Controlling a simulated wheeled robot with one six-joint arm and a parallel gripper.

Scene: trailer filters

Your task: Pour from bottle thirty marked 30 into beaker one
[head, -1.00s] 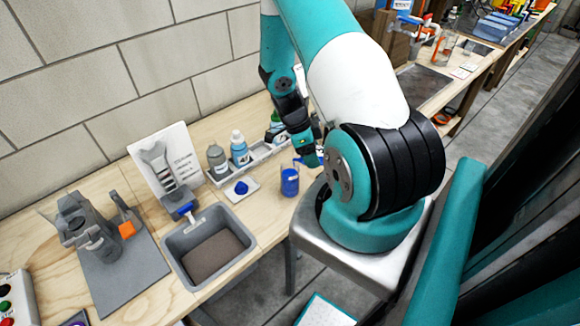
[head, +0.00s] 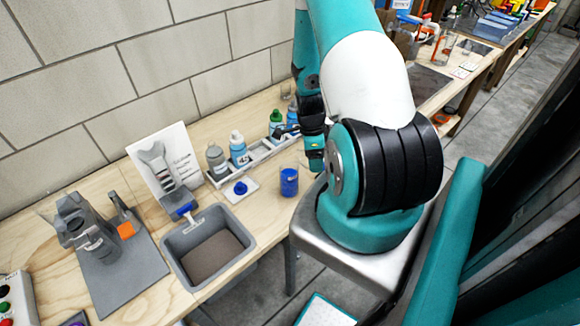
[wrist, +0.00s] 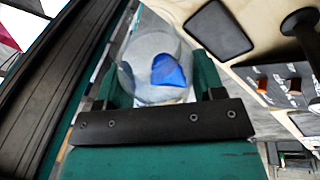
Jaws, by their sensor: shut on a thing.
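In the wrist view, my gripper (wrist: 160,88) has its green fingers on both sides of a clear, round vessel (wrist: 142,58) with a patch of blue in it. I cannot tell from its shape whether this is bottle thirty, and no 30 shows. In the head view, my gripper (head: 315,162) is low behind my arm, just right of and above a small clear beaker (head: 289,182) with blue contents. The beaker stands upright near the bench's front edge. Its number is not readable, and what I hold is hidden there.
A blue cap (head: 240,188) lies on a white pad. A grey sink-like bin (head: 170,246) stands at the front left.

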